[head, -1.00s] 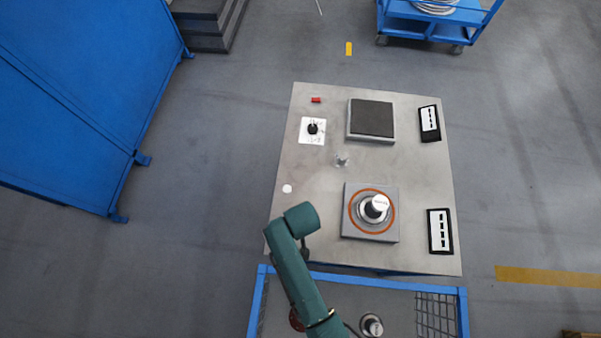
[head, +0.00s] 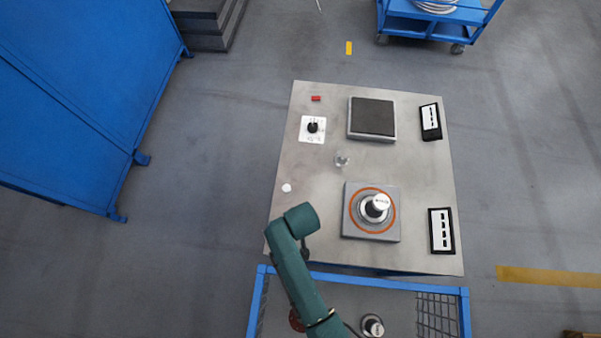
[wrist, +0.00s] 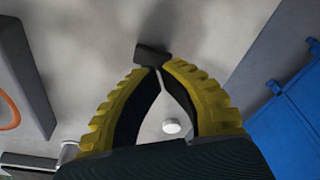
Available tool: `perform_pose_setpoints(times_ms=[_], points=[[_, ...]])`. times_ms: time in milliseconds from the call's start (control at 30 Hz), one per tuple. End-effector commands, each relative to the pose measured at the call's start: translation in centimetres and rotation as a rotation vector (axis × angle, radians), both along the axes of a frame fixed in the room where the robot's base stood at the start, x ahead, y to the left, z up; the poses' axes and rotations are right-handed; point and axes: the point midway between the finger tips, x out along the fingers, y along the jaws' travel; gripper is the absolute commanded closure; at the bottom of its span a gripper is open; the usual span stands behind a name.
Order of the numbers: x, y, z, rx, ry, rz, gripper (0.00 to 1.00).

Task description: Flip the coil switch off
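In the wrist view, a small dark block (wrist: 153,54) sits at the tips of my gripper (wrist: 158,69); it looks like the coil switch, though no label shows. The two yellow ribbed fingers arch inward and their tips come together right beside the block. Whether they touch it, I cannot tell. In the head view my teal arm covers this spot, and the gripper and dark block are hidden. The grey coil block with an orange ring (head: 347,212) stands right of my arm and carries a metal cylinder (head: 376,206).
A white round button (head: 287,188) lies beyond my arm; it also shows in the wrist view (wrist: 172,126). Farther back are a black knob (head: 312,127) on a white plate, a red piece (head: 316,98), a clear small object (head: 342,160), and a dark-topped block (head: 372,117). Two panels line the right.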

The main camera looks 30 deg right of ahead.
Motion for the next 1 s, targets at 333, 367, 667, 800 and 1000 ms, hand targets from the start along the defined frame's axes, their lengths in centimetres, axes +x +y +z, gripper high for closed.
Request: perform_pose_setpoints(times_ms=[333,367,667,800,1000], points=[[0.0,0.0,-0.6,0.0,0.0,0.0,1.0],[0.0,0.0,-0.6,0.0,0.0,0.0,1.0],[0.0,0.0,-1.1,0.0,0.0,0.0,1.0],[0.0,0.0,-1.3,0.0,0.0,0.0,1.0],[0.0,0.0,-1.6,0.0,0.0,0.0,1.0]])
